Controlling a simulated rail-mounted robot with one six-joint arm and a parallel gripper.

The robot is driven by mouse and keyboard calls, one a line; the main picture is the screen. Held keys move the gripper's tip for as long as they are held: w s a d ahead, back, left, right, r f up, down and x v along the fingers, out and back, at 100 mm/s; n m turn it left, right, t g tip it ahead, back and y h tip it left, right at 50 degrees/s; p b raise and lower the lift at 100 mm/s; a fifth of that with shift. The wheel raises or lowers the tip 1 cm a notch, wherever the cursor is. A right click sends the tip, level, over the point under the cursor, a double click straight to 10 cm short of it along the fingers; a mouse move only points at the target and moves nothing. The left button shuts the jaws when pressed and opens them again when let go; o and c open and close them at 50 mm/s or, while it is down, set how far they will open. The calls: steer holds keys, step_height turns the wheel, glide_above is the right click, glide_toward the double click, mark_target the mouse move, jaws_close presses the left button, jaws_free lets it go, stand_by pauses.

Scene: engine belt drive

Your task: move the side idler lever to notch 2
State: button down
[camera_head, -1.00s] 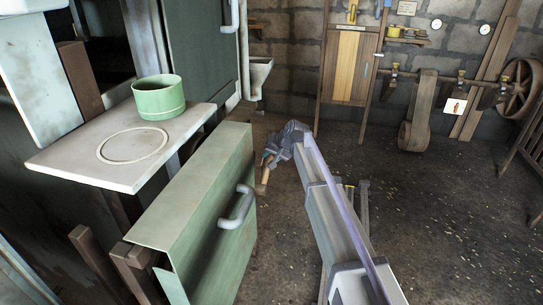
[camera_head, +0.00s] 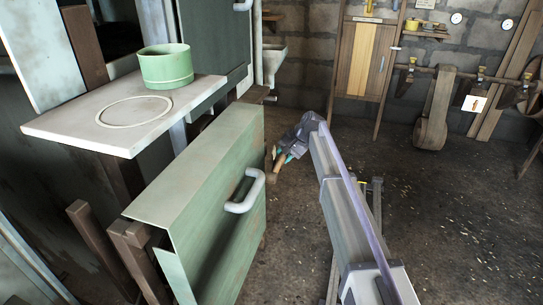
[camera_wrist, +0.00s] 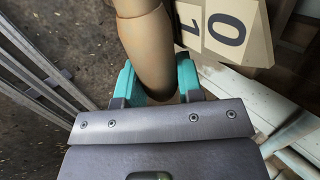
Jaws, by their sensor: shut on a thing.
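The side idler lever shows as a tan, rounded wooden handle (camera_wrist: 146,42) in the wrist view. My gripper (camera_wrist: 156,82) has its teal fingertips closed on either side of the handle. Beside it, to the right, are cream number plates, one with a 1 (camera_wrist: 193,27) and one with a 0 (camera_wrist: 228,29). The handle lies just left of the 1 plate; no plate with a 2 shows. In the head view my gripper (camera_head: 284,157) is at the right edge of a green panel, with the small brown handle (camera_head: 279,160) at its tip. The lever's pivot and notches are hidden.
The green panel (camera_head: 190,180) with a grey bar handle (camera_head: 246,190) stands left of my arm. A pale shelf (camera_head: 75,125) holds a green pot (camera_head: 166,68). Open floor lies to the right, and a workshop wall with hanging tools is behind.

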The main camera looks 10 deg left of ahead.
steer(key=shift+f+g+b, duration=0.35)
steer(key=shift+f+g, duration=0.05)
steer(key=shift+f, duration=0.4)
steer(key=shift+r, duration=0.1)
steer(key=shift+s, duration=0.1)
steer(key=c, duration=0.8)
jaws_free()
steer(key=p+v, duration=0.9)
steer(key=v, duration=0.2)
